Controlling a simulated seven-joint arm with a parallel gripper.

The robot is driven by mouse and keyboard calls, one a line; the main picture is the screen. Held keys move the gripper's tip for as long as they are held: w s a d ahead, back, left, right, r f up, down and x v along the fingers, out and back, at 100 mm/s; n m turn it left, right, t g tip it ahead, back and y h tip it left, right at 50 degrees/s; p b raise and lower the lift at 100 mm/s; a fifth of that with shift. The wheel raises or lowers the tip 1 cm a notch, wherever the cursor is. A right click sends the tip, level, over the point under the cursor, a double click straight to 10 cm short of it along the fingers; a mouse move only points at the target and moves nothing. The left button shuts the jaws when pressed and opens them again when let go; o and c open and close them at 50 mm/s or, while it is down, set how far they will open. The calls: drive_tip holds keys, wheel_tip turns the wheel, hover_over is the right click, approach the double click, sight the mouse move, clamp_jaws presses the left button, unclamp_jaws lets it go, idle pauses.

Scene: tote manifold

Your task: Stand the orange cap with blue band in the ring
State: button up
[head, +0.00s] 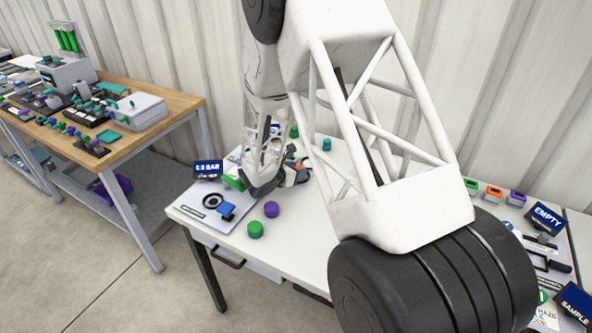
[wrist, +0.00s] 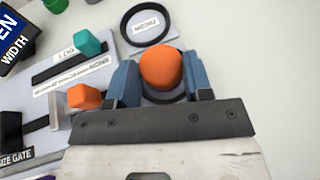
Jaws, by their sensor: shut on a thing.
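In the wrist view my gripper (wrist: 160,70) is shut on a rounded orange cap (wrist: 161,66), held between its two blue fingers. No blue band shows on the cap from this side. A black ring (wrist: 166,98) on a pale plate shows partly below the cap, between the fingers. Whether the cap touches it or is held above it I cannot tell. A second, larger black ring (wrist: 124,24) lies beyond on a labelled plate and looks empty. In the head view my arm hides most of this spot.
In the wrist view an orange block (wrist: 84,97) and a teal block (wrist: 88,43) stand left of my gripper. In the head view a green cap (head: 255,230) and a purple cap (head: 271,209) stand on the white table's front. Bare tabletop lies right of them.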

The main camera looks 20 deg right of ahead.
drive_tip(key=o, duration=1)
drive_tip(key=shift+v, duration=3.9)
